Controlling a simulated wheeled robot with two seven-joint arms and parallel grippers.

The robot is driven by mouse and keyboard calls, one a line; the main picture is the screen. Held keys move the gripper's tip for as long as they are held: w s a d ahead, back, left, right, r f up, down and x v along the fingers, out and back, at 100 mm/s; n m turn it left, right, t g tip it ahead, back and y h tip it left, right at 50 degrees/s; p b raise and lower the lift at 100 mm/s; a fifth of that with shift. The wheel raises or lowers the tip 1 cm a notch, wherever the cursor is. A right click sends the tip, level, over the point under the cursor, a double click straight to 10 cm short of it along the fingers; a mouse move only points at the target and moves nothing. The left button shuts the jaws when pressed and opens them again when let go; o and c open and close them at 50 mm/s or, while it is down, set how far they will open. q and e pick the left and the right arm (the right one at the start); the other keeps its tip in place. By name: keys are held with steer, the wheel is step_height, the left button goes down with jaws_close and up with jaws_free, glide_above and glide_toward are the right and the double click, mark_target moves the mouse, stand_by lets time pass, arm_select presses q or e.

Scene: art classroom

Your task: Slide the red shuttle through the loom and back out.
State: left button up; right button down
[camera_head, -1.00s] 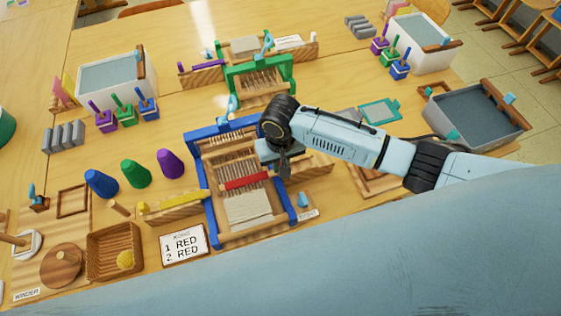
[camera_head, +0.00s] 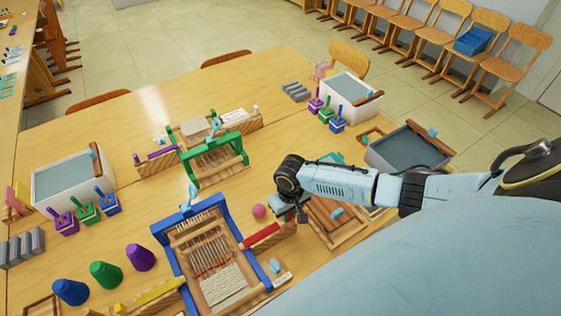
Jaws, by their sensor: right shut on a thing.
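The blue-framed loom (camera_head: 163,241) stands at the front centre with pale warp threads and a cream woven part; thin red lines cross its threads. The red shuttle (camera_head: 261,236) is outside the loom, just right of its frame, lying along a wooden rail (camera_head: 270,247). My right gripper (camera_head: 301,214) is at the right end of the shuttle and shut on it; the fingertips are small and partly dark. The yellow shuttle (camera_head: 158,292) lies on the left rail of the loom. My left gripper is not in view.
A pink ball (camera_head: 258,211) lies behind the red shuttle. A green loom (camera_head: 213,160) stands farther back. Wooden frames (camera_head: 335,218) lie under and right of my right arm. Purple, green and blue cones (camera_head: 105,274) stand at left. A grey-lined tray (camera_head: 408,148) is at right.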

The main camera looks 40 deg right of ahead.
steer(key=shift+d, duration=0.3)
steer(key=c, duration=1.4)
jaws_free()
steer(key=shift+a+r, duration=0.1)
step_height(320, 180, up, 13)
steer(key=p, duration=0.1)
steer(key=shift+p, duration=0.3)
steer(key=shift+s, duration=0.1)
